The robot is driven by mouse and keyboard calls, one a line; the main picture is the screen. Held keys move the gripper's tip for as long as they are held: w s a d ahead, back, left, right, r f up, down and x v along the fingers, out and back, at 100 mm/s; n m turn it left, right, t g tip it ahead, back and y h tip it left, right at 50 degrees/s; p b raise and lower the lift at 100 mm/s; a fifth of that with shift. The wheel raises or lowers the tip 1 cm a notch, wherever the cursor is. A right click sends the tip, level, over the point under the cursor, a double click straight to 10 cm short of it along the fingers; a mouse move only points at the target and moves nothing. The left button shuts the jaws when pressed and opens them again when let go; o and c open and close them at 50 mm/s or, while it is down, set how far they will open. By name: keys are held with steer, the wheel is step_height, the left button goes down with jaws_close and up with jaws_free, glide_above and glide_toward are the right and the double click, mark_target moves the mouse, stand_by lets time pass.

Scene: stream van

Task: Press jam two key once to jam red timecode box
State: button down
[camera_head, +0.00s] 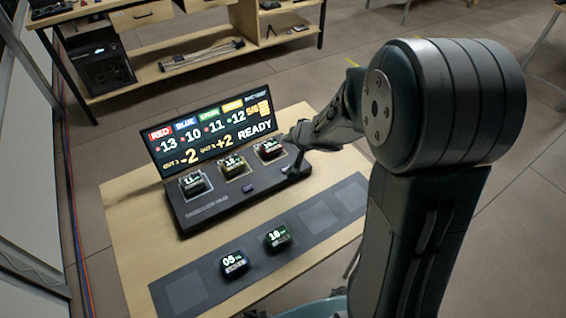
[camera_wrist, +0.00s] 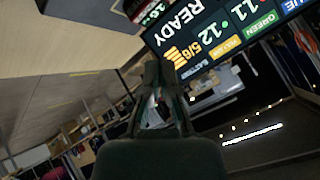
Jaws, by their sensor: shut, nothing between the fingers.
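A black console (camera_head: 235,199) stands on the light wooden table, with a lit screen (camera_head: 213,122) behind it. The screen lists red, blue, green and yellow numbers and reads READY; it also shows in the wrist view (camera_wrist: 212,28). Three small timecode boxes sit in the console: left (camera_head: 194,184), middle (camera_head: 232,164) and right (camera_head: 269,149). Which one is red, I cannot tell. Small dark keys lie along the console's front, one at the middle (camera_head: 248,188); their labels are unreadable. My gripper (camera_head: 298,156) is shut and empty at the console's right end; its fingers also show in the wrist view (camera_wrist: 158,68). Contact is unclear.
Two more boxes (camera_head: 233,262) (camera_head: 277,237) stand on the dark mat (camera_head: 190,293) in front. My arm covers the table's right side. A wooden shelf unit (camera_head: 200,68) stands behind.

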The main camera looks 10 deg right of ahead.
steer(key=shift+w+a+f+y, duration=0.15)
steer(key=shift+f+y, duration=0.15)
steer(key=shift+f, duration=0.15)
steer(key=shift+f, duration=0.15)
steer(key=shift+f, duration=4.25)
steer(key=shift+f, duration=0.15)
steer(key=shift+f, duration=0.2)
steer(key=shift+f, duration=0.4)
steer(key=shift+r, duration=0.8)
